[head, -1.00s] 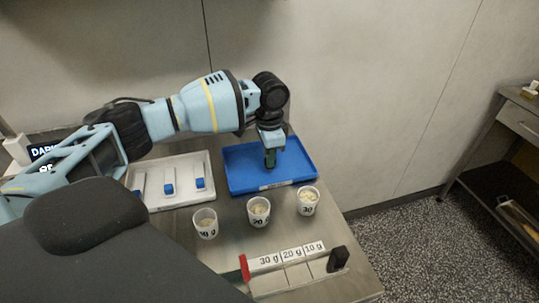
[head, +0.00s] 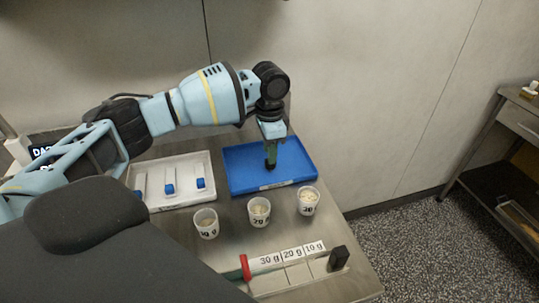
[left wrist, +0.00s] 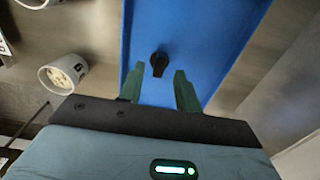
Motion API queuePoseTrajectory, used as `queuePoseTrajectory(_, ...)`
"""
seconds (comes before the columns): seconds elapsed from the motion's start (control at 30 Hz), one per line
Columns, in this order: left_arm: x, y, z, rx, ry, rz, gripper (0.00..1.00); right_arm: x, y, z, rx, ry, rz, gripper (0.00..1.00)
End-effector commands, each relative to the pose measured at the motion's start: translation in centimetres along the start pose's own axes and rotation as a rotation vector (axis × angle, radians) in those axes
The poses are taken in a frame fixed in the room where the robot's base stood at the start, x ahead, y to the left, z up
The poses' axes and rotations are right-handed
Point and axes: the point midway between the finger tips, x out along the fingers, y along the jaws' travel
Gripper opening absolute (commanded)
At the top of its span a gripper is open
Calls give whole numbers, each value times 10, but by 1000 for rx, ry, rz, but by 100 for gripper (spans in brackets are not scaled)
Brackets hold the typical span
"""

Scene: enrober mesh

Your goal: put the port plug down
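The port plug is a small black knobbed piece. In the left wrist view the port plug (left wrist: 159,62) lies on the blue tray (left wrist: 205,30), just beyond my left fingertips. In the head view the port plug (head: 270,166) shows at the bottom of my left gripper (head: 270,153), over the blue tray (head: 302,177). The green fingers of my left gripper (left wrist: 159,75) are apart, with blue tray visible between each finger and the plug. The gripper is open and just above the plug.
A white tray (head: 180,206) with several blue-ended pieces lies left of the blue tray. Three labelled cups (head: 206,223), (head: 259,211), (head: 308,200) stand in front. A labelled rack (head: 285,276) with a red end and a black block (head: 339,257) lies near the front edge.

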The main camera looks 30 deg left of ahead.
Motion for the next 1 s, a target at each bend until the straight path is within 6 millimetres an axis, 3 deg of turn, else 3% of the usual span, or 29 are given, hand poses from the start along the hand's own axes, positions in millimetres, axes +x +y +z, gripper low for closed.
queuePoseTrajectory(0.2,-49,0,-1,1,6,-3,34,-1,1,-7,-2,12,1,36)
queuePoseTrajectory(0.43,-84,0,-1,0,4,-1,34,-2,1,-10,-2,16,2,36)
queuePoseTrajectory(0.63,-95,0,0,0,1,1,34,-3,1,-9,-2,16,2,36)
queuePoseTrajectory(1.0,-96,0,0,0,0,1,34,-3,0,-9,1,15,2,36)
